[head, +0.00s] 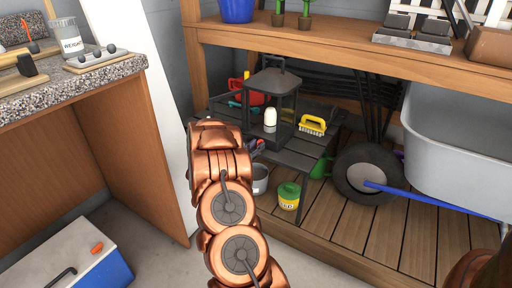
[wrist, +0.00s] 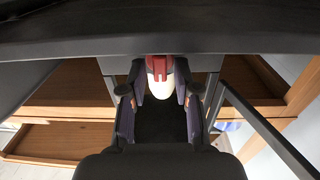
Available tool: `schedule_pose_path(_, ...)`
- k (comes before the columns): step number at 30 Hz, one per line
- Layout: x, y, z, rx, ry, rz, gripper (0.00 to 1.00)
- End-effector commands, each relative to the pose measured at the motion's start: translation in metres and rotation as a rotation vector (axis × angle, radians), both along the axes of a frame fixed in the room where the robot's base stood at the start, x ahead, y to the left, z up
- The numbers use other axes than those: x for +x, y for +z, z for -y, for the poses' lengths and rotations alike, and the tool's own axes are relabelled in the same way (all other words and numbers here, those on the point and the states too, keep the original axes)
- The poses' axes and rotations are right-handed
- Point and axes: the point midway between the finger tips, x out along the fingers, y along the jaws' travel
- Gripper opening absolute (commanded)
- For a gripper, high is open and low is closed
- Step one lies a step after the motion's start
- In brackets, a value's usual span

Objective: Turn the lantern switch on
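The lantern (head: 291,104) is a dark-framed box with a top handle, standing upright on a dark slatted table. A pale rounded bulb (head: 270,116) shows inside it. In the wrist view my gripper (wrist: 160,72) has its two fingers apart, one on each side of a white rounded piece (wrist: 160,90) with a red part (wrist: 158,69) above it. This looks like the lantern's bulb and switch, but I cannot tell for sure. I cannot tell whether the fingers touch it. In the head view my copper arm hides most of the gripper, at the lantern's near left side.
The dark table (head: 308,151) also holds a yellow brush (head: 312,125) and a red watering can (head: 249,94). A grey pot (head: 260,180) and a green tin (head: 289,195) stand below. A wheelbarrow (head: 460,145) blocks the right. A wooden shelf (head: 340,62) runs above.

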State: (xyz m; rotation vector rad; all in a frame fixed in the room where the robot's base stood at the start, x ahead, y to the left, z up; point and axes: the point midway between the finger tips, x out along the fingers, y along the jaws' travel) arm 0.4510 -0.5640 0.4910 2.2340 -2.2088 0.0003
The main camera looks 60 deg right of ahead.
Motion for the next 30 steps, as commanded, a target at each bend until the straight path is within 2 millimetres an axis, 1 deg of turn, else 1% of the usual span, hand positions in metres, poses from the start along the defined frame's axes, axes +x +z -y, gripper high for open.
schedule_pose_path(1,0.0000,0.0000,-0.0001,0.000,0.000,0.000,0.23)
schedule_pose_path(6,0.0001,0.0000,-0.0001,0.000,0.000,0.000,0.05)
schedule_pose_path(8,0.0000,-0.0001,-0.0002,0.000,0.000,0.000,0.00)
schedule_pose_path(22,0.0001,-0.0001,-0.0006,0.000,0.000,0.031,0.00)
schedule_pose_path(26,-0.0006,-0.0004,-0.0007,0.002,-0.001,0.089,0.00)
schedule_pose_path(30,-0.0008,-0.0010,-0.0009,0.004,0.000,0.185,0.00)
